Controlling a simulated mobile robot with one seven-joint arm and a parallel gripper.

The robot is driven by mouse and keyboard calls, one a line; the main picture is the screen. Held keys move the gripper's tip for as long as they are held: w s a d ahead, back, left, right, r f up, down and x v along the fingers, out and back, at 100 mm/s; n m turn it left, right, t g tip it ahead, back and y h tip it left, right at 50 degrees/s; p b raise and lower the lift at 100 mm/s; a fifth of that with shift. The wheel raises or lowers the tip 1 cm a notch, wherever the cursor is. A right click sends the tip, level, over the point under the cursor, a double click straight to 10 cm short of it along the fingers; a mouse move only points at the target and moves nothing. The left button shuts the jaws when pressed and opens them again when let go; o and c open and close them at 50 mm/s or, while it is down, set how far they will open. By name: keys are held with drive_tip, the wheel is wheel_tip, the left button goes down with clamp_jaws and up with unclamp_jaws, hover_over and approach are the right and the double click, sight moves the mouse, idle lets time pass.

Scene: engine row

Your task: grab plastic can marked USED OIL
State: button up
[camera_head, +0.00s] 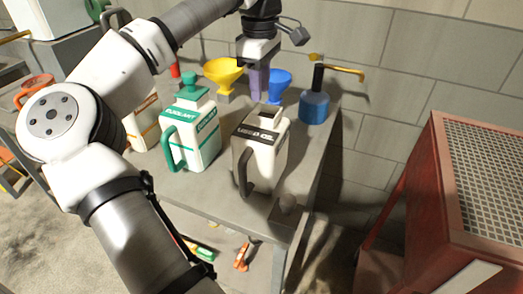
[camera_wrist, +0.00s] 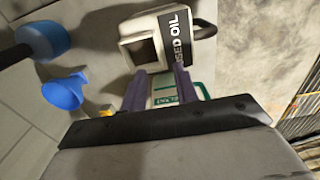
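The USED OIL can (camera_head: 262,158) is a cream plastic can with a black label and a dark handle, upright near the front right of the grey workbench. In the wrist view the can (camera_wrist: 145,29) shows from above, with its square open top and label. My gripper (camera_head: 258,92) points down behind the can's top in the head view. In the wrist view its two purple fingers (camera_wrist: 160,74) are apart, with nothing held between them. The fingertips lie close to the can's edge; I cannot tell whether they touch it.
A green-labelled COOLANT can (camera_head: 197,140) stands left of the USED OIL can. A yellow funnel (camera_head: 223,72), blue funnel (camera_head: 279,82) and blue pump bottle (camera_head: 314,105) stand behind. A red grille-topped cabinet (camera_head: 440,200) is at right. A block wall backs the bench.

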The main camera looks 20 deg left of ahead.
wheel_tip(320, 180, down, 8)
drive_tip(key=shift+w+d+r+p, duration=0.15)
drive_tip(key=shift+r+p, duration=0.1)
drive_tip(key=shift+p, duration=0.8)
drive_tip(key=shift+c, duration=0.3)
clamp_jaws()
idle(0.4)
